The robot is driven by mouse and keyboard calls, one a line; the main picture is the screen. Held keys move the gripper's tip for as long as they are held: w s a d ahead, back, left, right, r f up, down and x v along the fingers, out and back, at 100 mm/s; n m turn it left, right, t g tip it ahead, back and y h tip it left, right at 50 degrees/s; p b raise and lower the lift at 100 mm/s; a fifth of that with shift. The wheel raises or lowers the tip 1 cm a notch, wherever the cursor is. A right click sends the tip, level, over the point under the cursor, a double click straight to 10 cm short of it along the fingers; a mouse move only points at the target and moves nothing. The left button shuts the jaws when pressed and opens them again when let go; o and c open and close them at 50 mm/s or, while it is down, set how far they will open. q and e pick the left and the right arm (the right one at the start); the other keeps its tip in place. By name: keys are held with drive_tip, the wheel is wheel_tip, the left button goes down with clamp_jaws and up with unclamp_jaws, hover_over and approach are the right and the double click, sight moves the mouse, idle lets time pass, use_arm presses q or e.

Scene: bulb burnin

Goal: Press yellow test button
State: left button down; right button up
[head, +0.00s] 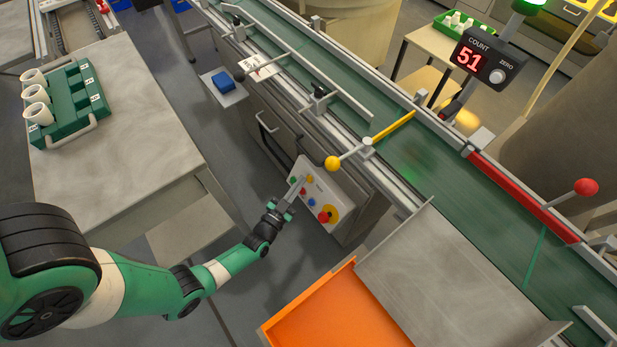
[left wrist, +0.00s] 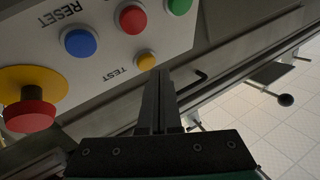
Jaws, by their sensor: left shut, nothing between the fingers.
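The yellow test button (left wrist: 146,60) sits on the grey control panel (left wrist: 110,80), beside the upside-down word TEST in the left wrist view. My left gripper (left wrist: 160,76) is shut and empty, its fingertips just beside and below the yellow button in that view. I cannot tell whether they touch it. In the head view the left gripper (head: 300,182) reaches over the panel (head: 334,196) on the side of the conveyor cabinet; the yellow button is not clear there. My right gripper is not in view.
Near the yellow button are a blue reset button (left wrist: 80,42), a red button (left wrist: 132,18), a green button (left wrist: 179,5) and a red emergency stop (left wrist: 30,116) on a yellow ring. An orange tray (head: 335,310) stands below the panel. A counter (head: 488,58) reads 51.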

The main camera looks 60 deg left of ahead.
use_arm(q)
drive_tip(key=shift+s, duration=0.15)
drive_tip(key=s+r+p, duration=0.1)
drive_tip(key=s+p, duration=0.1)
drive_tip(key=s+d+r+p, duration=0.1)
drive_tip(key=s, duration=0.1)
drive_tip(key=shift+s+r, duration=0.1)
drive_tip(key=shift+r, duration=0.2)
idle(1.1)
